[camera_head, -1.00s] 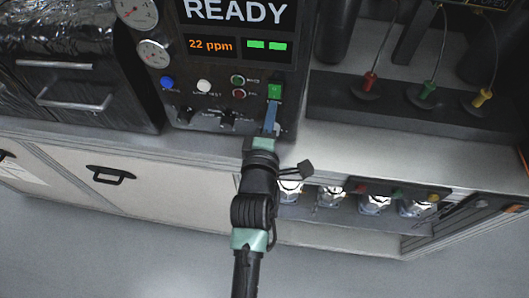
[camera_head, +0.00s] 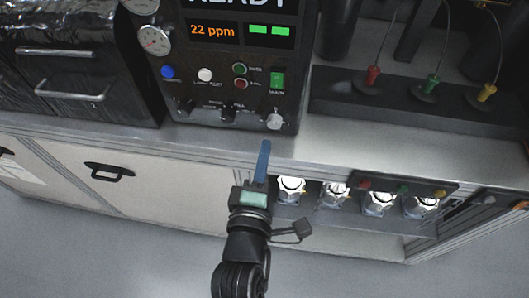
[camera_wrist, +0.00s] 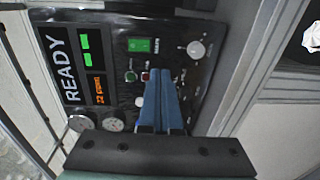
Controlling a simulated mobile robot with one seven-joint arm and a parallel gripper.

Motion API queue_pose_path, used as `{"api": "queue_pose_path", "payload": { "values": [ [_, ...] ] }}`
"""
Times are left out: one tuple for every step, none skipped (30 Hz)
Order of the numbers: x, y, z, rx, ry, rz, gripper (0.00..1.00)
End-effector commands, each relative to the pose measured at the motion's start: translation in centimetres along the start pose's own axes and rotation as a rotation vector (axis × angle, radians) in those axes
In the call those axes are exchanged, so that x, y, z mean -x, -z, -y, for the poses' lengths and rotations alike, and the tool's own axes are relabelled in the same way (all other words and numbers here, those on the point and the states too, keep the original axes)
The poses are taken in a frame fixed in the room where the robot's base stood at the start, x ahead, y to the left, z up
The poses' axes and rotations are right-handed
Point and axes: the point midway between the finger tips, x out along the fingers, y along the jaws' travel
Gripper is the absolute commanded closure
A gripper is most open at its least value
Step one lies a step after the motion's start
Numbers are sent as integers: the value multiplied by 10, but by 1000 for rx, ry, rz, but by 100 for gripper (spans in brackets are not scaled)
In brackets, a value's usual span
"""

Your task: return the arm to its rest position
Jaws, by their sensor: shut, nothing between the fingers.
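My gripper (camera_head: 263,148) is in the head view, below and in front of the control panel, with its blue fingers pointing up toward the counter edge. The fingers are together and hold nothing. In the wrist view my gripper (camera_wrist: 161,75) shows as two blue fingers side by side in front of the panel. The control panel (camera_head: 205,78) has a dark face with a lit display, gauges, coloured buttons, knobs and a lit green switch (camera_head: 277,81). The fingers stand apart from the panel in the head view.
A counter edge (camera_head: 350,152) runs across behind my gripper. Several shiny metal housings (camera_head: 379,203) sit on the shelf below it, right of my arm. Red, green and yellow probes (camera_head: 430,85) stand at the right. White cabinet doors with a black handle (camera_head: 109,172) are left.

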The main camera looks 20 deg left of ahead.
Motion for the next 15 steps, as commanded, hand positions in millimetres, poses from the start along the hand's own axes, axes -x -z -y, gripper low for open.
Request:
{"api": "queue_pose_path", "payload": {
  "values": [
    [0,0,0,0,0,0,100],
    [0,0,0,0,0,0,100],
    [0,0,0,0,0,0,100],
    [0,0,0,0,0,0,100],
    [0,0,0,0,0,0,100],
    [0,0,0,0,0,0,100],
    [0,0,0,0,0,0,100],
    [0,0,0,0,0,0,100],
    [0,0,0,0,0,0,100],
    [0,0,0,0,0,0,100],
    [0,0,0,0,0,0,100],
    [0,0,0,-1,0,0,100],
    [-2,-2,-4,-11,-9,4,100],
    [-4,-3,-10,-27,-19,8,100],
    [-8,-7,-22,-61,-41,16,100]
  ]
}}
